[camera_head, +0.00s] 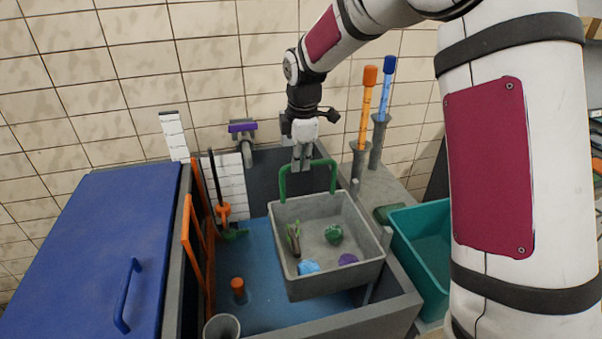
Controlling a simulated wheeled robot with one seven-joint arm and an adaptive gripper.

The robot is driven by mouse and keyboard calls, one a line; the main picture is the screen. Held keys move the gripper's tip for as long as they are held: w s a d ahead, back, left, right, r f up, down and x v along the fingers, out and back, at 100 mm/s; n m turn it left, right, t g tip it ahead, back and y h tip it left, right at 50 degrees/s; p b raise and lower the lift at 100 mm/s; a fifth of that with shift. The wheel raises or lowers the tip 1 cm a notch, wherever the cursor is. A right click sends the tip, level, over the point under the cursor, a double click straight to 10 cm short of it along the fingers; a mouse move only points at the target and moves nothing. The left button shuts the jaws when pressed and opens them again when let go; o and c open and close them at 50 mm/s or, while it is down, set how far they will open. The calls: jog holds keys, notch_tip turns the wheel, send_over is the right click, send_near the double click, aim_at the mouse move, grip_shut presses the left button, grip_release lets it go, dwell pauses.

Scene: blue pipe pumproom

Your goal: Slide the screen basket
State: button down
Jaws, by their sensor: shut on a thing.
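The screen basket (333,279) is a grey square tub with a green loop handle (283,184) standing up at its back edge. It sits inside a larger grey tank (398,303) with a blue floor or water, toward the tank's right side. Several small things lie in the basket, among them a green lump (334,234), a blue one (308,267) and a purple one (348,259). My gripper (302,168) points down from above and is shut on the top bar of the green handle. The fingertips partly hide the bar.
A blue lid or panel (85,250) with a handle lies left of the tank. Orange bars (190,240) stand along the tank's left wall. A teal bin (428,250) is at the right. Orange-topped (368,100) and blue-topped (386,90) rods stand in holders behind, near my gripper.

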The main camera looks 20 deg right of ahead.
jog(key=shift+r, duration=1.15)
jog(key=c, duration=1.6)
grip_release()
notch_tip(320, 180, up, 12)
jog(key=s, duration=0.2)
jog(key=shift+s+f, duration=0.15)
jog(key=shift+s, duration=0.05)
